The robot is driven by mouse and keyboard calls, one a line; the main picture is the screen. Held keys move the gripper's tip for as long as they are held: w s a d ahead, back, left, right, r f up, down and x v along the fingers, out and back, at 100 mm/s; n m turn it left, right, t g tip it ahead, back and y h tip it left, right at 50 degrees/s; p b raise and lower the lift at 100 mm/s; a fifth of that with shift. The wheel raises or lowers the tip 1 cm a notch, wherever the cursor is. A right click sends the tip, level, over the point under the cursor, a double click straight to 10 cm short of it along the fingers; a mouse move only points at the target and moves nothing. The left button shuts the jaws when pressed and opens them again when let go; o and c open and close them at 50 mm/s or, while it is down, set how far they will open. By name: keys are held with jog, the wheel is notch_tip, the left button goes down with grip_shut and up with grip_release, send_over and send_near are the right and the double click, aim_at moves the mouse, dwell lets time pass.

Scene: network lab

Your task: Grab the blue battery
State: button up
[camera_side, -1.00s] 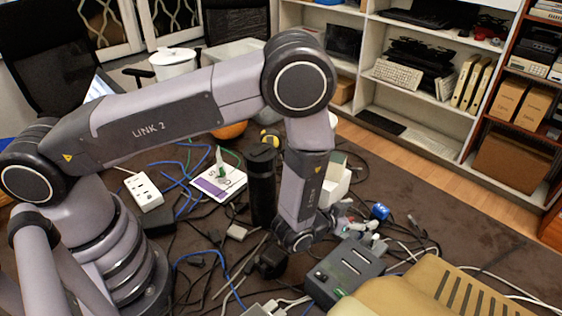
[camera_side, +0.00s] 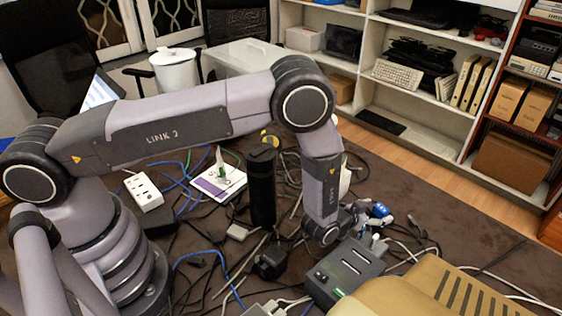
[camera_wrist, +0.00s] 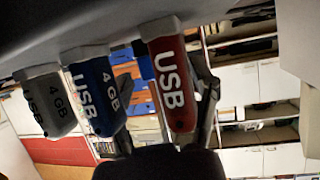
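A small blue object (camera_side: 380,210) lies on the dark table, just right of my gripper (camera_side: 362,212) in the side view. It is too small there to tell whether it is a battery. In the wrist view, a blue stick (camera_wrist: 98,92) marked "USB 4 GB" hangs in the upper left. A red USB stick (camera_wrist: 172,85) is to its right and a grey one (camera_wrist: 48,103) to its left. Parts of my gripper show as dark shapes behind and below the sticks. Its fingertips are hidden, so I cannot tell whether it is open or holds anything.
A grey slotted box (camera_side: 345,270) stands just below my gripper. A black cylinder (camera_side: 262,188) stands to its left. Cables and a black adapter (camera_side: 270,262) clutter the table. A beige device (camera_side: 430,290) fills the front right.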

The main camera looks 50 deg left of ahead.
grip_shut()
